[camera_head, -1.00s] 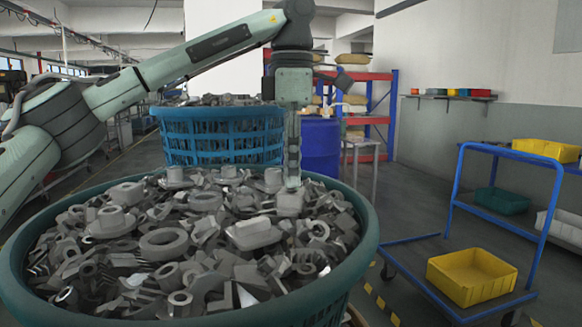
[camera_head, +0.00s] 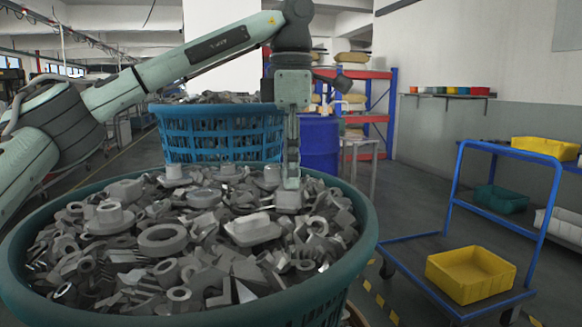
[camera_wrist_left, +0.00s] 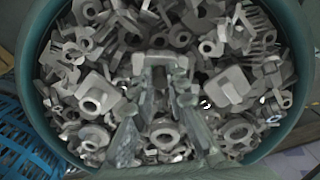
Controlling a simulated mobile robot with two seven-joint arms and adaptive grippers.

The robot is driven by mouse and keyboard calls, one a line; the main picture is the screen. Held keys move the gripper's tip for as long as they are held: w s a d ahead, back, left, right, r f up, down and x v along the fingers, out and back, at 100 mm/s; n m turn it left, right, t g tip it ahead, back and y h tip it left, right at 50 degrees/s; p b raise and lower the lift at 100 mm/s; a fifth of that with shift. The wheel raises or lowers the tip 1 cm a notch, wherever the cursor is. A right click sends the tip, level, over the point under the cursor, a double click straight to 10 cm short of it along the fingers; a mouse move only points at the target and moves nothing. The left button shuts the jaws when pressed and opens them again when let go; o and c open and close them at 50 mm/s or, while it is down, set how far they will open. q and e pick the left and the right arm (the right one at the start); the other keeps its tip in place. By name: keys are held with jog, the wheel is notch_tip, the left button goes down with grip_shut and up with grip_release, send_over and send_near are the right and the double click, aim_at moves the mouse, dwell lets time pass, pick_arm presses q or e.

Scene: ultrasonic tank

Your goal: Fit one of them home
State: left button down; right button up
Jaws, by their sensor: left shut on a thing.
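A large round teal basket (camera_head: 362,232) stands in front of me, heaped with grey metal parts such as flanges, rings, nuts and brackets. My left gripper (camera_head: 291,182) points straight down at the far right part of the heap. It is shut on a grey block-like metal part (camera_head: 289,200), which is at the level of the heap; I cannot tell whether it touches its neighbours. In the left wrist view the gripper (camera_wrist_left: 165,80) reaches over the heap, with the held part (camera_wrist_left: 163,62) at its fingertips. My right gripper is not in view.
A second, blue basket (camera_head: 222,135) of parts stands behind, with a blue drum (camera_head: 320,145) and a small metal table (camera_head: 360,150) beside it. At right a blue trolley (camera_head: 420,247) carries a yellow bin (camera_head: 470,275). Floor between basket and trolley is clear.

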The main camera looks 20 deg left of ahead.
pick_arm(q)
jog(key=shift+f, duration=0.35)
dwell(1.1)
jog(key=c, duration=1.4)
grip_release()
jog(key=shift+c, duration=0.2)
notch_tip(320, 180, up, 12)
jog(key=shift+s, duration=0.1)
